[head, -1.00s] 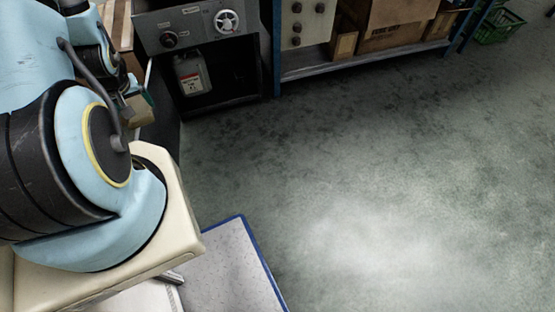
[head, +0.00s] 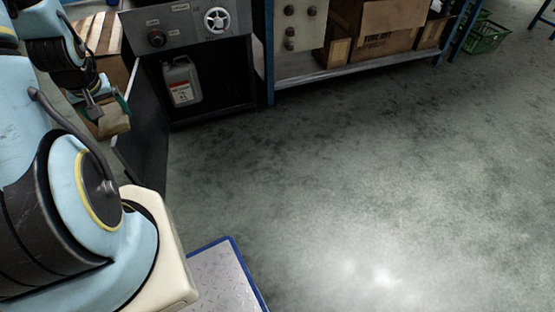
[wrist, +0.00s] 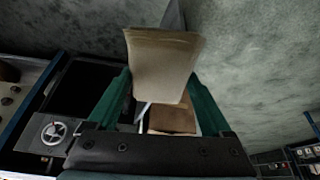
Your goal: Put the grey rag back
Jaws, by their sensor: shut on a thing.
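The rag, a folded, layered beige-grey block in this light, is between the green fingers of my gripper (wrist: 160,88) in the wrist view. The rag (wrist: 162,62) sticks out past the fingertips, and the jaws are shut on it. In the head view my gripper (head: 103,108) is at the upper left, left of the dark cabinet, with the tan rag (head: 112,124) held below the arm's end. It appears raised above the floor. Part of the gripper is hidden behind my arm.
A dark cabinet (head: 238,75) with a handwheel (head: 217,20) holds a grey-white canister (head: 181,82); its black door (head: 143,130) stands open near my gripper. A blue-framed shelf (head: 350,68) holds cardboard boxes.

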